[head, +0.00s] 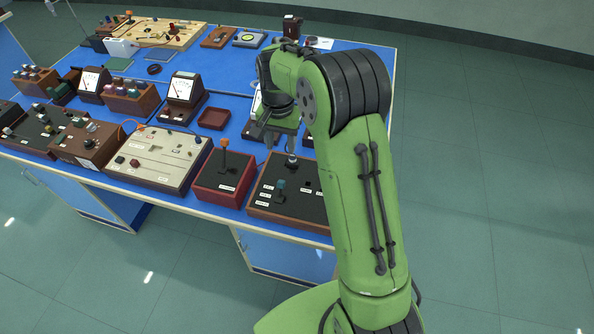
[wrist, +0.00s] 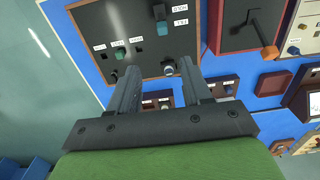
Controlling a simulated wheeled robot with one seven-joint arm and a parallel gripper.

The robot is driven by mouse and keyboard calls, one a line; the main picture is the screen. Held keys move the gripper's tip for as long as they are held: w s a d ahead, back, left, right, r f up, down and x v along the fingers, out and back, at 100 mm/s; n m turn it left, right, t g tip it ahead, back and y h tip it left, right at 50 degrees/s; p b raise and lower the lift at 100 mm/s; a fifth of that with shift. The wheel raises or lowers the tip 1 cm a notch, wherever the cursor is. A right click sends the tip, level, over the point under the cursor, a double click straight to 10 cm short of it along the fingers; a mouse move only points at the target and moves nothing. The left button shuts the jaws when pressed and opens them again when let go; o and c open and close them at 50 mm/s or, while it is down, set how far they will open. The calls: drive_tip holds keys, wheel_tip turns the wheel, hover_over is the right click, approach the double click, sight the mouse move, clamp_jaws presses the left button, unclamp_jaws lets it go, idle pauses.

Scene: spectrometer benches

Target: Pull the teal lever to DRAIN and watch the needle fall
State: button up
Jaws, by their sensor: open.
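The teal lever (head: 281,184) stands on a black-topped, wood-framed panel (head: 262,208) at the bench's front edge. My gripper (head: 281,143) is open and empty above the rear of this panel. In the wrist view my gripper (wrist: 161,68) has a silver-topped knob (wrist: 168,71) showing between its fingertips; I cannot tell whether they touch. A dial meter (head: 256,102) is mostly hidden behind my arm, and its needle cannot be read.
A red box with an orange-topped lever (head: 224,145) stands left of the panel. Left of that is a cream control panel (head: 160,155). Another dial meter (head: 184,88) and a small red tray (head: 213,118) stand behind. The floor right of the bench is clear.

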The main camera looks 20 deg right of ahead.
hover_over(281, 182)
wheel_tip(281, 182, down, 5)
wheel_tip(281, 182, down, 11)
drive_tip(key=shift+b, duration=0.6)
drive_tip(key=shift+c, duration=0.2)
clamp_jaws()
